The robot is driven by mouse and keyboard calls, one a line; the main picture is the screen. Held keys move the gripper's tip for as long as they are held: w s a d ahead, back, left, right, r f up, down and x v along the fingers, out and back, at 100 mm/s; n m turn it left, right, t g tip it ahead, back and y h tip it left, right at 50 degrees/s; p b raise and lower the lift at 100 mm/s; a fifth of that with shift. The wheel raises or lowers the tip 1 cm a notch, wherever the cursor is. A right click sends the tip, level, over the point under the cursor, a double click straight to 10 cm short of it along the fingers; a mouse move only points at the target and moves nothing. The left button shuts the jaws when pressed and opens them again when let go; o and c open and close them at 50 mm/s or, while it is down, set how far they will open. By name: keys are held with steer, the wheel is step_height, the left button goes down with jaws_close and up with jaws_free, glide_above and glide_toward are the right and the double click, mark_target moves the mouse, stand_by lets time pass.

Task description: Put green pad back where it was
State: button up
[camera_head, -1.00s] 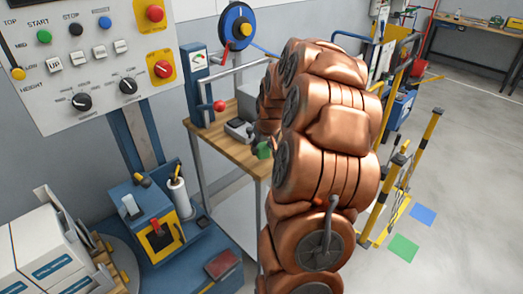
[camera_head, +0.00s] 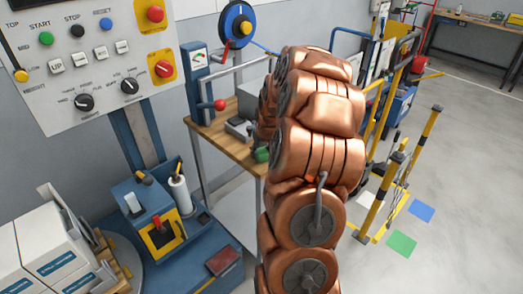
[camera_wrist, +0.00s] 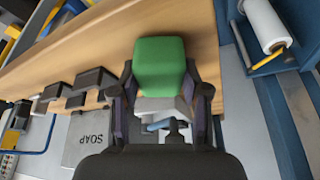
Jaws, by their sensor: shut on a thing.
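The green pad (camera_wrist: 160,62) is between the two dark fingers of my gripper (camera_wrist: 160,85) in the wrist view, with a pale grey part under it. My gripper is shut on it. A wooden bench top (camera_wrist: 55,62) lies behind the pad in that view; whether the pad touches it I cannot tell. In the head view only a little of the green pad (camera_head: 262,155) shows, over the bench (camera_head: 232,147) at the left of my arm, which hides the gripper.
A grey device (camera_head: 238,128) and a blue post with a red-knobbed lever (camera_head: 200,90) stand on the bench. Green (camera_head: 402,243) and blue (camera_head: 421,212) squares mark the floor.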

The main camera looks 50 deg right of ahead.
steer(key=shift+f, duration=0.15)
steer(key=o, duration=1.1)
steer(key=b+v, duration=0.2)
steer(key=v, duration=1)
steer(key=shift+b, duration=0.3)
steer(key=s+a+n+g+y, duration=0.1)
steer(key=s+a+n, duration=0.15)
steer(key=a, duration=0.95)
steer(key=s+a+n+g+y, duration=0.1)
steer(key=s+a, duration=0.3)
steer(key=a, duration=0.7)
steer(key=s+a+g, duration=0.1)
steer(key=s+a, duration=0.3)
steer(key=s, duration=0.2)
steer(key=s+a+f+n+g, duration=0.1)
steer(key=s+a, duration=0.3)
steer(key=s, duration=0.3)
steer(key=s+a+f+g, duration=0.1)
steer(key=s+a+g, duration=0.1)
steer(key=s+a, duration=0.2)
steer(key=shift+s+a, duration=0.15)
steer(key=shift+s, duration=1)
